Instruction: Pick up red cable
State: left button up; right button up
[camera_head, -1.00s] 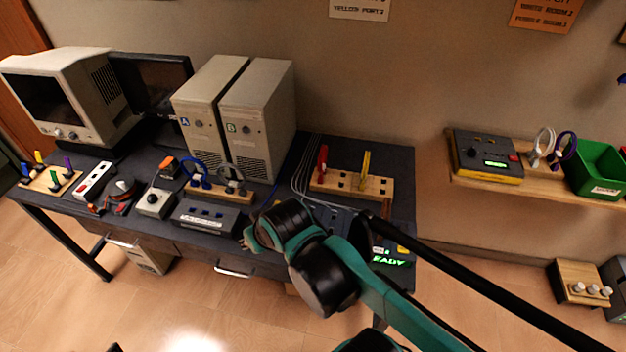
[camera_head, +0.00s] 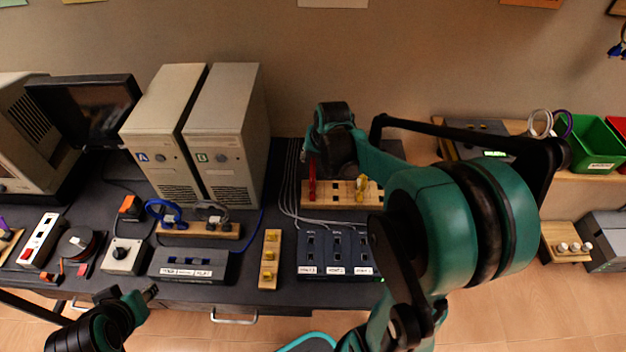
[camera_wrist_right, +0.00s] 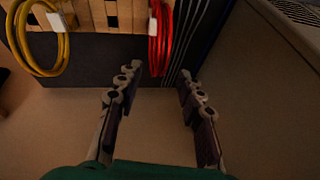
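The red cable (camera_head: 312,184) stands at the left end of a wooden rack (camera_head: 334,203) at the back of the desk. In the right wrist view the red cable (camera_wrist_right: 160,38) is a hanging coil with a white tag. My right gripper (camera_head: 309,148) is above the red cable in the head view, partly hidden by its own wrist. In the right wrist view it is open and empty, and the coil is beyond the gap between its fingers (camera_wrist_right: 155,92). My left gripper (camera_head: 146,294) is near the desk's front edge, away from the cable; its opening is unclear.
A yellow cable (camera_wrist_right: 48,40) hangs on the same rack, left of the red one in the wrist view. Computer tower B (camera_head: 226,130) stands left of the rack. Labelled port boxes (camera_head: 338,252) and grey wires (camera_head: 288,185) lie in front and beside it.

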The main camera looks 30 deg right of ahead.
aim_at(313, 161)
jog(key=b+x, duration=0.1)
jog(key=x, duration=0.3)
jog(key=shift+f, duration=0.15)
jog(key=shift+c, duration=0.9)
grip_shut()
jog(key=shift+r, duration=0.2)
